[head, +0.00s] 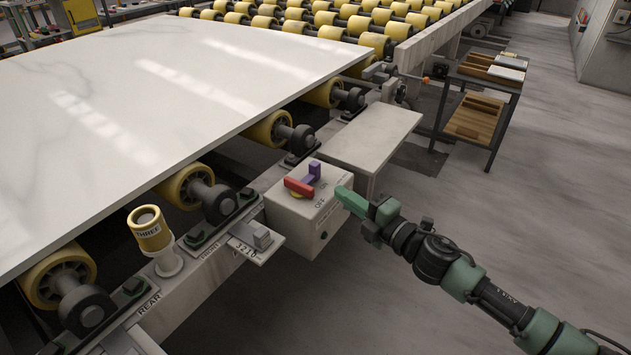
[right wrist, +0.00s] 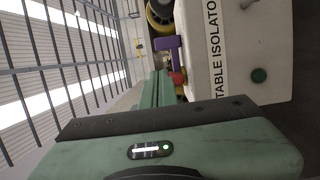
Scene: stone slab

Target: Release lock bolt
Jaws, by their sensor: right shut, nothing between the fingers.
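A grey box (head: 286,218) carries a red handle (head: 298,187) and a purple bolt-like piece (head: 314,170) on its top, with "ON" and "OFF" lettering beside them. My right gripper (head: 344,193) is shut and empty, just right of the box's top edge. In the right wrist view its green fingers (right wrist: 159,88) point toward the purple piece (right wrist: 168,52) and the red part (right wrist: 178,78); I cannot tell whether they touch. The box's side reads "TABLE ISOLATOR" there (right wrist: 213,55). My left gripper is not in view.
A pale stone slab (head: 190,85) lies on yellow rollers left of the box. A grey ledge (head: 362,140) stands behind the box. A yellow "THREE" knob (head: 150,230) is at front left. A wooden-shelved cart (head: 478,115) stands at back right. The floor at right is clear.

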